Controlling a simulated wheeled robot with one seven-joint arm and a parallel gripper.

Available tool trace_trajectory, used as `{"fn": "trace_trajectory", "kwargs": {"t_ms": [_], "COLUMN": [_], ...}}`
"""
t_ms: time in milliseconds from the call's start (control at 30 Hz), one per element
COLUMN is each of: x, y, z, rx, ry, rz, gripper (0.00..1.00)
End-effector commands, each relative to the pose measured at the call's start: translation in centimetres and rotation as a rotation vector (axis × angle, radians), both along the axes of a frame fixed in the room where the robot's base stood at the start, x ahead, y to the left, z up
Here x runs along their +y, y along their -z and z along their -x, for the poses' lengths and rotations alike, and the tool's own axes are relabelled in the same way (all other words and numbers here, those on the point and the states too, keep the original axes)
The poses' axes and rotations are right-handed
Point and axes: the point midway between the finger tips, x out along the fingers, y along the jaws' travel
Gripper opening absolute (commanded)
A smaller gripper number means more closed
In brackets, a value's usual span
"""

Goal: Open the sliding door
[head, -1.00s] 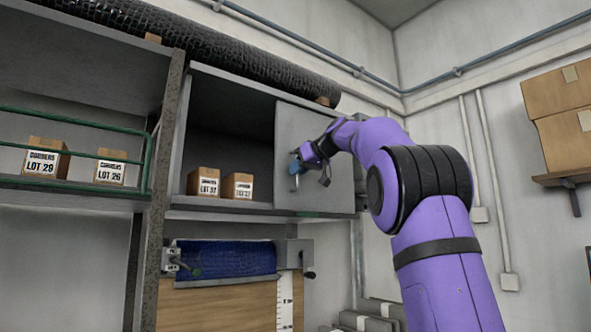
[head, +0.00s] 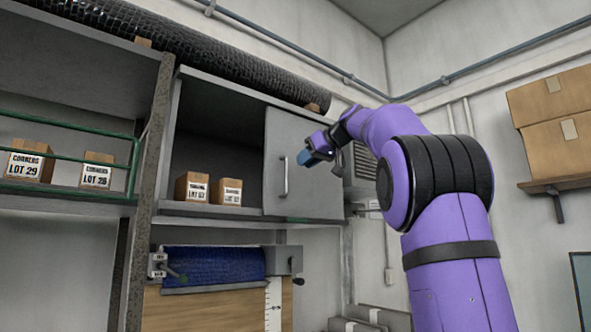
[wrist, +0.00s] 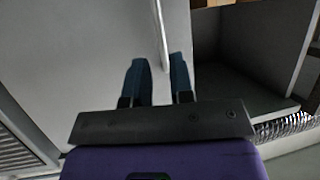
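The sliding door (head: 310,195) is a flat grey panel covering the right part of the wall cabinet. The cabinet's left part (head: 215,150) is uncovered. A vertical bar handle (head: 284,178) is on the door near its left edge. In the wrist view the door (wrist: 80,45) fills the left and the handle (wrist: 161,30) lies past the fingertips. My gripper (head: 308,158) is just right of the handle and apart from it in the head view. Its two blue fingers (wrist: 160,68) are spread, with nothing between them.
Two cardboard boxes (head: 208,190) stand in the open part of the cabinet. A shelf with a green rail (head: 70,157) is to the left. Below is a blue roll (head: 215,265) with a crank. Boxes (head: 555,110) sit on a shelf at right.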

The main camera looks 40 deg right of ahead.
Motion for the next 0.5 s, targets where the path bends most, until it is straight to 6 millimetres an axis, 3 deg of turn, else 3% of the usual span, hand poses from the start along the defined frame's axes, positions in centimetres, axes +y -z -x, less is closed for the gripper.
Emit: {"fn": "trace_trajectory", "kwargs": {"t_ms": [200,500], "x": [-0.4,-0.4], "y": [-0.8,-0.9], "z": [1.9,2.2], "rx": [0.000,0.000], "ry": [0.000,-0.001], "rz": [0.000,0.000], "gripper": [0.22,0.22]}}
